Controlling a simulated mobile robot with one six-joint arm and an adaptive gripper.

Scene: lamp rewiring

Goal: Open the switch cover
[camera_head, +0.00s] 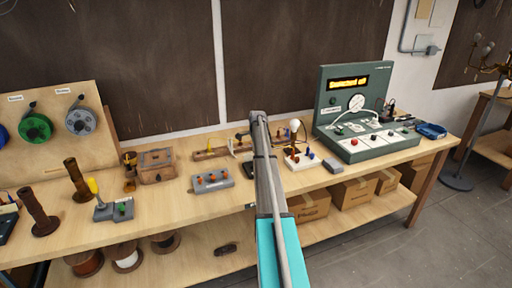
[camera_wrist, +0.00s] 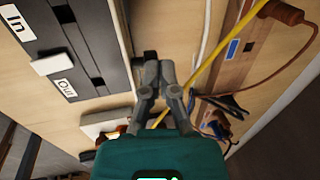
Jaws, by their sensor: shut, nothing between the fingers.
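My gripper (camera_wrist: 159,72) is shut and empty; its fingertips meet at the middle of the wrist view. To the left of them lies a black housing (camera_wrist: 92,62) with a white tab (camera_wrist: 52,66) and white labels, one reading "In". It looks like the switch with its cover, but I cannot tell where the cover's edge is. The fingers appear apart from the tab. In the head view, my gripper (camera_head: 258,118) is over the bench, and a dark box (camera_head: 247,169) is mostly hidden behind my arm.
A yellow cable (camera_wrist: 222,50) runs beside the fingers, near a wooden strip (camera_wrist: 247,65). On the bench (camera_head: 222,207) are a grey block with orange knobs (camera_head: 212,181), a bulb on a stand (camera_head: 295,126) and a green test console (camera_head: 351,105).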

